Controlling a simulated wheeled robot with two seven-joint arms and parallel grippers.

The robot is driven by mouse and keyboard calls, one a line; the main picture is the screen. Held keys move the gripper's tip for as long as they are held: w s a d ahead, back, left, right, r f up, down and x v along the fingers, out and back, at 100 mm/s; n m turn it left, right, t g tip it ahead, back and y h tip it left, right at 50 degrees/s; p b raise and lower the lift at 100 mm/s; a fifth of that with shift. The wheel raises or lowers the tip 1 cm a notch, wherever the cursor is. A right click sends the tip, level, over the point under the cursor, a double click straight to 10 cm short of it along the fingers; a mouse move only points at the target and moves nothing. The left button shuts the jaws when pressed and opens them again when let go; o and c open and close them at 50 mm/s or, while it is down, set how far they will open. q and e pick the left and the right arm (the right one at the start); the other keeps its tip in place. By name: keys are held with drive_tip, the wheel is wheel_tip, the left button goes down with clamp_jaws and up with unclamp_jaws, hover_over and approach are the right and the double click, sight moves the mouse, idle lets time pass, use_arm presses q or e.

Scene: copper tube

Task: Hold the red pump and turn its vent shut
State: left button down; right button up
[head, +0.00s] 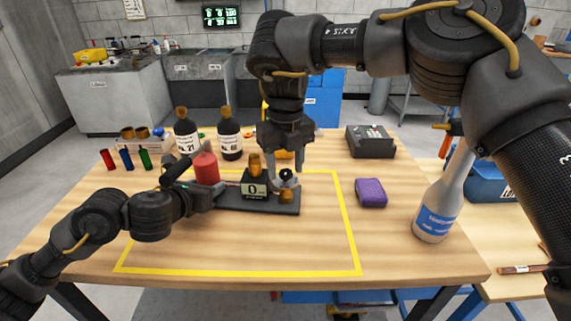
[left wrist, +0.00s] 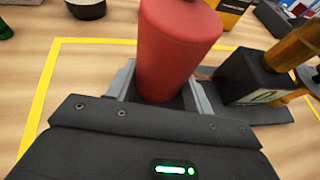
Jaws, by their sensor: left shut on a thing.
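The red pump (head: 206,168) is an upright red cylinder at the left end of a dark base plate (head: 230,200). My left gripper (head: 197,188) is shut around its lower part; the left wrist view shows the red body (left wrist: 178,50) between the two fingers. On the plate to the right stand a black block with a display reading 0 (head: 254,189) and brass fittings. A small black-and-white round part (head: 287,178), perhaps the vent, sits at the right end above a brass piece. My right gripper (head: 285,168) points down over it, fingers apart.
A yellow line (head: 345,215) frames the work area. Two dark bottles (head: 185,132) stand behind the pump. Coloured tubes (head: 126,159) are at the left. The front area is clear.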

sight(285, 172)
use_arm(q)
drive_tip(key=shift+r, duration=0.1)
use_arm(e)
wheel_tip(285, 172, up, 12)
idle(0.6)
use_arm(q)
drive_tip(key=c, duration=0.5)
unclamp_jaws()
drive_tip(key=v, duration=0.6)
drive_tip(key=shift+s+r, duration=0.1)
drive_tip(key=shift+s, duration=0.25)
drive_tip(key=shift+s+a, duration=0.25)
drive_tip(key=shift+s, duration=0.1)
